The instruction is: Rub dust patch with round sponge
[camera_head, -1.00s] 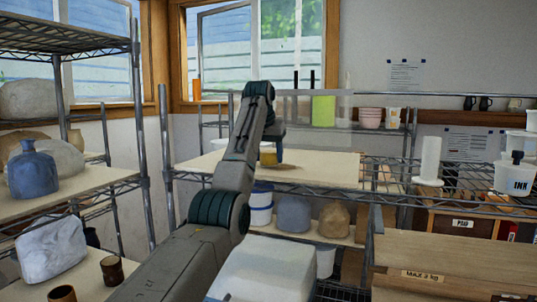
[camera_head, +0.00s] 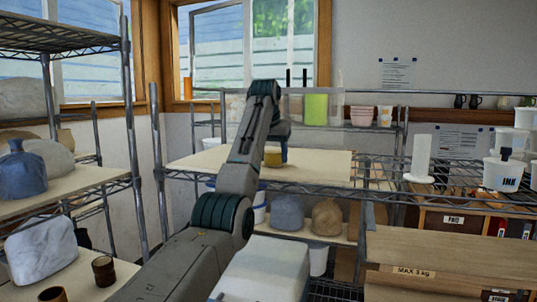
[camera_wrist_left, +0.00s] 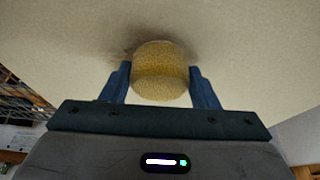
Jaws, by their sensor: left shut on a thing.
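My left gripper (camera_head: 275,146) points down over a pale board on the wire shelf. It is shut on the round yellow sponge (camera_head: 275,158), which also shows between the two blue fingers in the left wrist view (camera_wrist_left: 160,85). The sponge is at the board's surface; I cannot tell how firmly it presses. A dark smudge, the dust patch (camera_wrist_left: 122,50), shows beside the sponge in the left wrist view. Part of it is hidden by the sponge, and shadow blends into it. My right gripper is not in view.
The pale board (camera_head: 325,165) is mostly bare around the sponge. Behind it stand a green item (camera_head: 316,109) and pink bowls (camera_head: 361,116). A white paper roll (camera_head: 421,156) and an ink tub (camera_head: 503,172) stand to the right. Shelf posts rise at left.

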